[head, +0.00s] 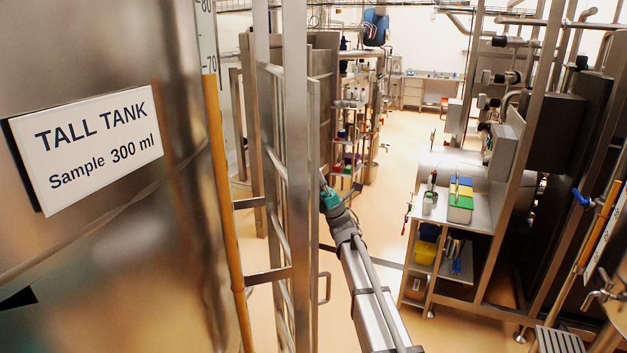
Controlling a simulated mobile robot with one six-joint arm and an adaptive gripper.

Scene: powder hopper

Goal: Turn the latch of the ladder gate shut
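The ladder gate (314,235) is a tall, narrow steel frame seen nearly edge-on, left of the middle in the head view. It stands beside steel uprights and rungs (278,235). A small bent handle (325,288) sticks out on its right side, low down. My arm reaches up from the bottom, and my gripper (322,178) is at the gate's right edge, beyond the teal wrist joint. The gripper is small and partly hidden, so its fingers and any contact cannot be made out. I cannot make out the latch.
A tall tank (95,250) with a sign fills the left side, with an orange pole (226,210) next to it. A steel bench (487,200) with coloured boxes stands to the right. The floor (400,150) between is mostly clear.

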